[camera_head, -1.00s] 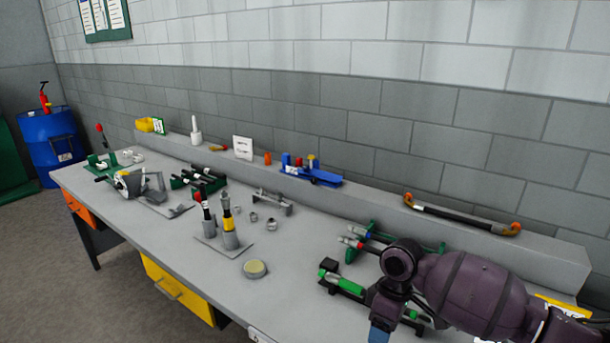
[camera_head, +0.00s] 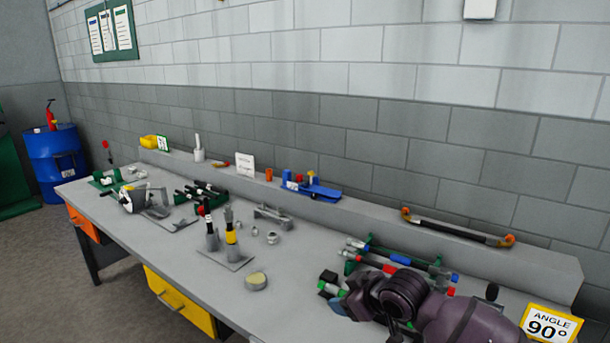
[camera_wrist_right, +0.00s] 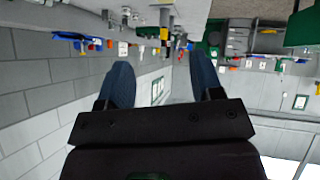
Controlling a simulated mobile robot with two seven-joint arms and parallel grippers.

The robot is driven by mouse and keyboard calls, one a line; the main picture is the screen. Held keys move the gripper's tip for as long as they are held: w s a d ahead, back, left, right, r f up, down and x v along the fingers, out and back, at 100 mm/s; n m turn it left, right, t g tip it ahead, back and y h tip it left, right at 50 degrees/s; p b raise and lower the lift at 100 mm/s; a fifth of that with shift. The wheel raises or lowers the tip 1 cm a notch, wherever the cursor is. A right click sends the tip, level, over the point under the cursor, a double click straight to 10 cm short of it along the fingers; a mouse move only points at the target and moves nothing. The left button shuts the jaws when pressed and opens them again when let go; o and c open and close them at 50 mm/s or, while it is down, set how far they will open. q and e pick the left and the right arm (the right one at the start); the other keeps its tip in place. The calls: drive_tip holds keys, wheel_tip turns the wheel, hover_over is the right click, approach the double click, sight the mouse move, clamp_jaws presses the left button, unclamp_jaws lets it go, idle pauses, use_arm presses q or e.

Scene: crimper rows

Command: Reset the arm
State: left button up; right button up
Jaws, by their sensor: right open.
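My right arm (camera_head: 410,298) comes in at the bottom right of the head view, low over the near right part of the bench. My left gripper and arm are not in view.
Beside my right arm lie a rack of coloured-handled tools (camera_head: 400,262) and an "ANGLE 90°" sign (camera_head: 548,325). A grey stand with upright tools (camera_head: 226,256) and a round disc (camera_head: 256,281) stand mid-bench. A ledge (camera_head: 480,248) runs along the wall. The front bench strip (camera_head: 205,283) is clear.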

drive_tip(key=s+d+f+m+t+h, duration=0.1)
drive_tip(key=s+d+f+m+h, duration=0.1)
drive_tip(key=s+d+f, duration=0.4)
drive_tip(key=s+d+f+m+t+h, duration=0.1)
drive_tip(key=s+d+f+m, duration=0.3)
drive_tip(key=s, duration=1)
drive_tip(key=s+d+f+m+t+h, duration=0.1)
drive_tip(key=s+d+f+m+h, duration=0.2)
drive_tip(key=s+d+f, duration=0.5)
drive_tip(key=shift+s+d+f+t+h, duration=0.3)
drive_tip(key=shift+s+f, duration=0.45)
drive_tip(key=shift+s, duration=0.25)
